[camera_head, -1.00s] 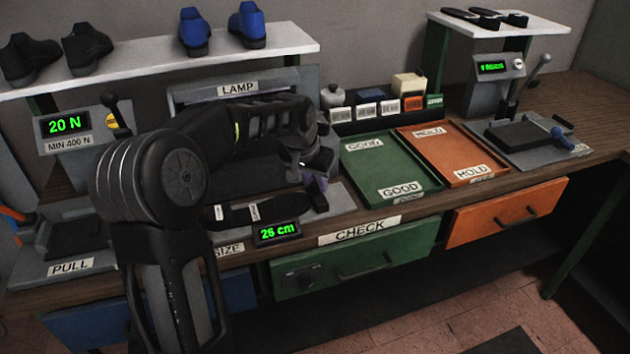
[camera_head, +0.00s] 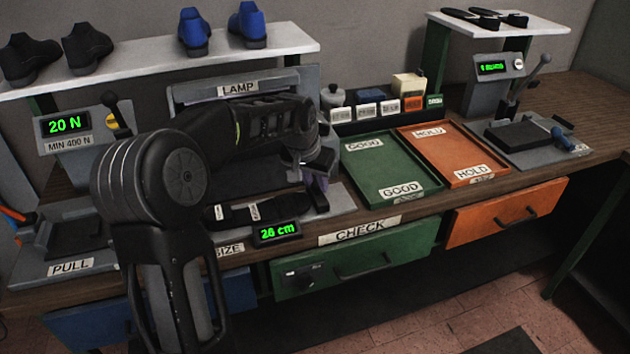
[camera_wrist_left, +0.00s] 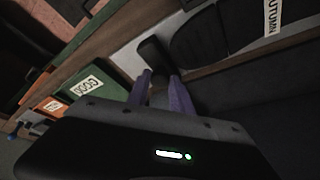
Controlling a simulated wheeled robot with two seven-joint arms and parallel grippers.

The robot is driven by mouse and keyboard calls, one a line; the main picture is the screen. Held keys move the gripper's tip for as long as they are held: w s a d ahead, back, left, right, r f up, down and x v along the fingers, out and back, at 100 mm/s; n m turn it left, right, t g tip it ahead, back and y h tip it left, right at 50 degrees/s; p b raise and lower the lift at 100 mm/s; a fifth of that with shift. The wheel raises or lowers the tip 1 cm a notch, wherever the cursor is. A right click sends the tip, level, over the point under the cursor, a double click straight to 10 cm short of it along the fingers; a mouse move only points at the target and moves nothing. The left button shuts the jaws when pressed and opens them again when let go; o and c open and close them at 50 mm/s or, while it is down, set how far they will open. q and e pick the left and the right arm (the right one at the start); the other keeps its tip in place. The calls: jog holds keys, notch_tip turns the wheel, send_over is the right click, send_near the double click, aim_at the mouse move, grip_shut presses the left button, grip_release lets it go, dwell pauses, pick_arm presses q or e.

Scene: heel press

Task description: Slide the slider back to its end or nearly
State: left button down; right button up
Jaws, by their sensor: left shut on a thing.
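The SIZE gauge (camera_head: 341,200) is a grey plate on the bench with a green readout (camera_head: 277,232) that shows 26 cm. A black sole-shaped piece (camera_head: 250,213) lies along it. The slider (camera_head: 320,201) is a small black upright block just beyond the right end of that piece. My left gripper (camera_head: 318,182) is above the gauge's right end, its purple fingers pointing down. In the left wrist view its fingers (camera_wrist_left: 162,92) are shut on the slider (camera_wrist_left: 152,55). The grip itself is partly hidden by the wrist in the head view. My right gripper is not in view.
A green GOOD tray (camera_head: 383,183) and an orange HOLD tray (camera_head: 442,155) lie right of the gauge. The LAMP box (camera_head: 200,93) stands behind my arm. A PULL station (camera_head: 65,225) is at the left, and a lever station (camera_head: 530,130) at the far right.

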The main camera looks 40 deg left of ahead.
pick_arm(q)
jog(key=w+d, duration=0.1)
jog(key=w, duration=0.1)
jog(key=w+d, duration=0.2)
jog(key=shift+w+d+p, duration=0.2)
jog(key=shift+w+p, duration=0.15)
jog(key=c, duration=1.1)
grip_release()
jog(key=shift+w, duration=0.1)
jog(key=shift+c, duration=0.2)
jog(key=v, duration=0.7)
jog(key=shift+s+r+b, duration=0.25)
jog(key=shift+r+b, duration=0.1)
jog(key=shift+b, duration=0.1)
